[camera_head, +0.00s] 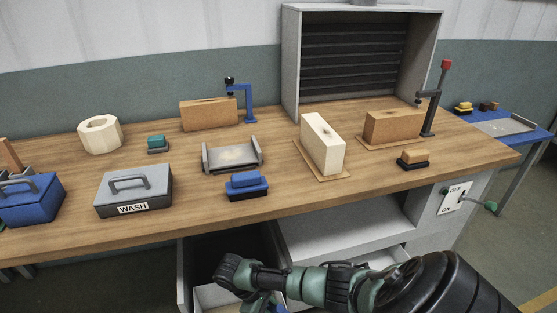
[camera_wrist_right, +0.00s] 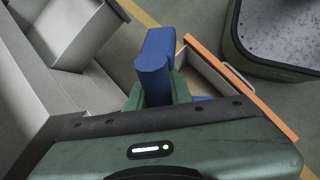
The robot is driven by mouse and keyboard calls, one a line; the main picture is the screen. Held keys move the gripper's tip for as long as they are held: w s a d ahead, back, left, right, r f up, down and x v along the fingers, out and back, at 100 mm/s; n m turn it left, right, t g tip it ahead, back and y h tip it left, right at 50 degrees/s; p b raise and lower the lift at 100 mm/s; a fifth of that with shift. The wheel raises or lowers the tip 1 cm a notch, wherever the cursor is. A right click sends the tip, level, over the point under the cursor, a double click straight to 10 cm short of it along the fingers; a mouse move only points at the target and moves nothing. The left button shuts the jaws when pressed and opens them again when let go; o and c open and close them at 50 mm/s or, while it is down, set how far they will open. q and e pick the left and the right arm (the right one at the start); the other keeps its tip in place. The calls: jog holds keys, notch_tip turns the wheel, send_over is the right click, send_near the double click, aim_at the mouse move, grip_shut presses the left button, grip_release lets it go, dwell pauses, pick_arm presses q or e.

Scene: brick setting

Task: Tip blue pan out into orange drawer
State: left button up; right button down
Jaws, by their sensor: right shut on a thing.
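My right gripper (camera_wrist_right: 160,92) is shut on a blue part, which I take to be the blue pan (camera_wrist_right: 158,58); a bit of blue also shows beside the fingers. The pan's inside and any contents are hidden. The orange drawer (camera_wrist_right: 237,86) shows its orange front edge and pale inside, pulled out, beside and below the held blue part. In the head view my right arm reaches in from the lower right, below the bench edge, with a little blue (camera_head: 262,302) at its hand. Pale drawer walls (camera_head: 207,296) show next to it. My left gripper is not in view.
The wooden bench (camera_head: 275,190) carries a grey WASH box (camera_head: 134,188), a blue box (camera_head: 30,200), brushes, blocks and clamps. An open grey cabinet shelf (camera_head: 340,229) lies under it. A dark-rimmed grey surface (camera_wrist_right: 285,30) is at upper right of the wrist view.

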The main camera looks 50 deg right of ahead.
jog(key=shift+w+a+r+g+b, duration=0.1)
jog(key=shift+w+r+g+b, duration=0.15)
jog(key=shift+w, duration=0.2)
jog(key=shift+w+a+r+g+b, duration=0.1)
jog(key=shift+w+r+g+b, duration=0.1)
jog(key=shift+w, duration=0.2)
jog(key=shift+w+r, duration=0.1)
dwell(1.3)
notch_tip(320, 180, up, 3)
jog(key=t+y+p, duration=0.1)
jog(key=t+p, duration=0.4)
jog(key=p, duration=0.7)
jog(key=shift+m+t, duration=0.3)
jog(key=shift+t, duration=0.05)
jog(key=shift+t+p, duration=0.35)
jog(key=shift+t, duration=0.05)
